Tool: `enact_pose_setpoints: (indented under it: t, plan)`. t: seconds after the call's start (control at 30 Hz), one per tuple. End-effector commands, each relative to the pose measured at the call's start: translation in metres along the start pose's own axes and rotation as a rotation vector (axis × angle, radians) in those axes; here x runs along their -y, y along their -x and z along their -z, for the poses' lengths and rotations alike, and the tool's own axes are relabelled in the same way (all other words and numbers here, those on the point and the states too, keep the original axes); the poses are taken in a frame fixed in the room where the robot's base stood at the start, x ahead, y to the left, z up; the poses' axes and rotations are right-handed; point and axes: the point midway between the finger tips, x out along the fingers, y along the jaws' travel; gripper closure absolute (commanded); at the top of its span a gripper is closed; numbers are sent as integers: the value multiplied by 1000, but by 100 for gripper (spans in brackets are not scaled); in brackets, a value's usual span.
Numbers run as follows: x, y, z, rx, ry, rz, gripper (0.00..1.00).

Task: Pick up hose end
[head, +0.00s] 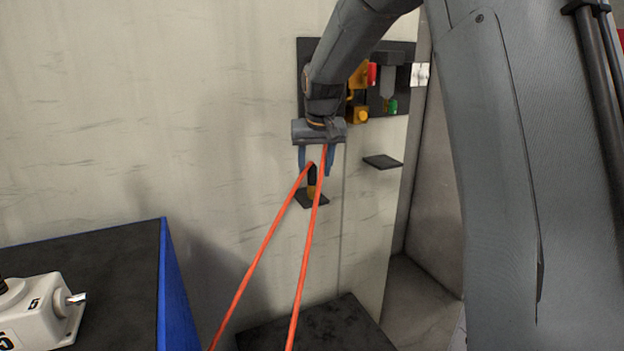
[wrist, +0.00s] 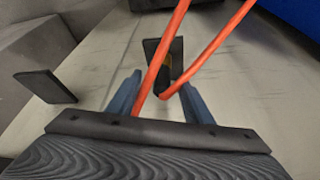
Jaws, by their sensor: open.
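The orange-red hose (head: 265,245) runs up in two strands to my gripper. Its end (head: 312,178), a dark piece with a brass-coloured tip, stands at a small black wall shelf (head: 318,202). My gripper (head: 315,170) points down with its two blue fingers apart, on either side of the hose end. In the wrist view the fingers (wrist: 160,84) also stand apart with the hose (wrist: 205,50) passing between and in front of them. The hose hides much of the end there; I cannot tell whether a finger touches it.
A second black shelf (head: 383,162) sticks out to the right. A dark wall panel (head: 397,65) with coloured fittings is behind my arm. A black-topped, blue-sided table (head: 120,240) with a white device (head: 38,312) stands at the left. A low dark block (head: 325,325) lies below.

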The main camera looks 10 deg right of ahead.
Motion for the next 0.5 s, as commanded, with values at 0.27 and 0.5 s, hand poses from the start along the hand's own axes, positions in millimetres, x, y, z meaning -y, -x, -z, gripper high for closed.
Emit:
enact_pose_setpoints:
  t: [0.27, 0.5]
  plan:
    - [4, -35, -2, 3, 2, 0, 54]
    - [4, -49, -1, 0, 1, 1, 54]
